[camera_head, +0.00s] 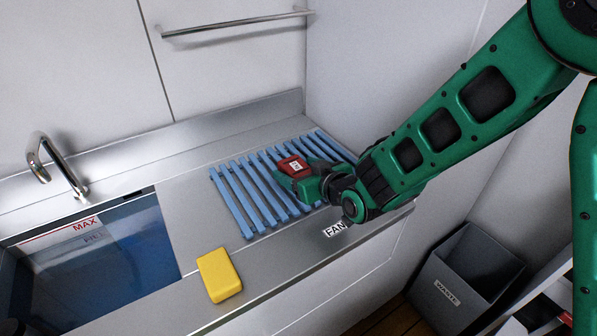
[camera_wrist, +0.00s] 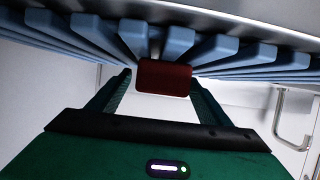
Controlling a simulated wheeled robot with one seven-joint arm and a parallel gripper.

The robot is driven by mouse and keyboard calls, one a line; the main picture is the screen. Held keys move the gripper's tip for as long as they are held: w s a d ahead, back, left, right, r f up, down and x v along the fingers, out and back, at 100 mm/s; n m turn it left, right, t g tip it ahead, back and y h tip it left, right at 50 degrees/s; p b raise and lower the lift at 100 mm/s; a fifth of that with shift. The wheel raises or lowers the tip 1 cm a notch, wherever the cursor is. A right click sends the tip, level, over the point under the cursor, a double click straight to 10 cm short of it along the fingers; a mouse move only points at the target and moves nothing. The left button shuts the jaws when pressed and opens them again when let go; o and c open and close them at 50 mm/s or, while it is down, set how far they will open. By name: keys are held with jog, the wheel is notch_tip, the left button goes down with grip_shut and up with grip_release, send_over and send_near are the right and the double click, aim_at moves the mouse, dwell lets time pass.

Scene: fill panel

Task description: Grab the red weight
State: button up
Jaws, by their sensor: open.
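The red weight (camera_head: 292,166) is a small red block with a pale label, at the blue slatted rack (camera_head: 240,200) on the steel counter. My gripper (camera_head: 303,180) is low over the rack, right by the weight, and partly hides it in the head view. In the wrist view the red weight (camera_wrist: 165,77) shows dark red, centred between my two open fingertips (camera_wrist: 160,84), with the blue slats behind it.
A yellow block (camera_head: 219,275) lies on the counter near the front edge. A sink basin of blue water (camera_head: 130,245) with a tap (camera_head: 50,165) is at left. A wall rail (camera_head: 235,25) is above. A grey waste bin (camera_head: 460,270) stands at right, below the counter.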

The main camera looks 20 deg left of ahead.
jog(key=shift+w+a+f, duration=0.15)
jog(key=shift+w+a, duration=0.1)
jog(key=shift+a, duration=0.05)
grip_shut()
jog(key=shift+w+r, duration=0.1)
jog(key=shift+r, duration=0.1)
jog(key=shift+r, duration=0.1)
